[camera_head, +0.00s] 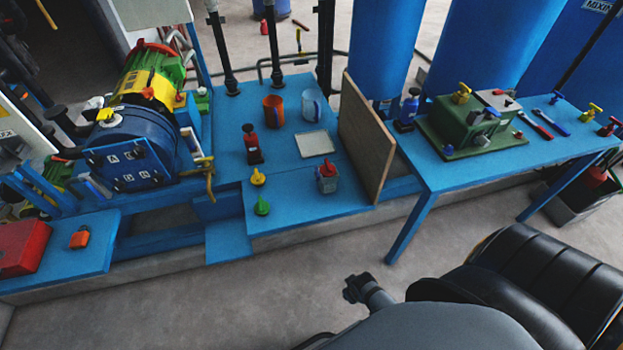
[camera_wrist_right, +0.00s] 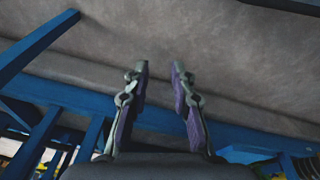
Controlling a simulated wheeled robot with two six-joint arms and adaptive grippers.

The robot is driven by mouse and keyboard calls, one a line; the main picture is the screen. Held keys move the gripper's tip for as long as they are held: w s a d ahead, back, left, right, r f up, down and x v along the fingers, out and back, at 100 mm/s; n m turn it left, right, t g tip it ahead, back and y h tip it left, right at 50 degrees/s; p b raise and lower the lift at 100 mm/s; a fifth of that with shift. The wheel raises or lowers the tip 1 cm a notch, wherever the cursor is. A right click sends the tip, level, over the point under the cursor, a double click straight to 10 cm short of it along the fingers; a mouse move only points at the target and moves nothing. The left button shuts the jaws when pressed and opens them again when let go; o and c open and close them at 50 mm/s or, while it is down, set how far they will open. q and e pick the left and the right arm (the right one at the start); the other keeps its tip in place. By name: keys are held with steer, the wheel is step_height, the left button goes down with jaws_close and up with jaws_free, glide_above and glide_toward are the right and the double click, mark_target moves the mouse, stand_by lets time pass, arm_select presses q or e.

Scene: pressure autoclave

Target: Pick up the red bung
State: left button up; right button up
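A small red piece that looks like the red bung (camera_head: 327,168) sits at the top of a grey jar (camera_head: 328,184), near the front right of the middle blue bench. A yellow bung (camera_head: 258,177) and a green bung (camera_head: 262,205) stand apart to its left. My right gripper (camera_head: 354,288) is over the floor in front of the bench, well short of the jar. In the right wrist view its two fingers (camera_wrist_right: 161,68) are apart with nothing between them. My left gripper is not in view.
A wooden board (camera_head: 366,135) stands upright right of the jar. Behind are an orange cup (camera_head: 273,110), a blue-white cup (camera_head: 312,105), a pale tray (camera_head: 315,144) and a dark red bottle (camera_head: 252,145). A blue machine (camera_head: 130,150) fills the left. A green box (camera_head: 470,130) stands on the right table.

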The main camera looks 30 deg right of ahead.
steer(key=w+a+r+b, duration=0.2)
steer(key=w+r+b, duration=0.2)
steer(key=w+r, duration=0.25)
steer(key=n+t+h+b, duration=0.45)
steer(key=n+t, duration=1.05)
steer(key=n, duration=1.8)
glide_toward(331, 173)
steer(key=w+d+y+b, duration=0.1)
steer(key=w, duration=0.1)
steer(key=x, duration=0.5)
steer(key=shift+w, duration=0.1)
steer(key=shift+w+d+r, duration=0.1)
steer(key=shift+w+r, duration=0.05)
steer(key=shift+w, duration=0.05)
steer(key=x, duration=0.4)
steer(key=shift+w, duration=0.35)
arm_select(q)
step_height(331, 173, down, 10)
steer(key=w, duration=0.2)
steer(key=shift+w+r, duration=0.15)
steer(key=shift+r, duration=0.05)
arm_select(e)
jaws_close()
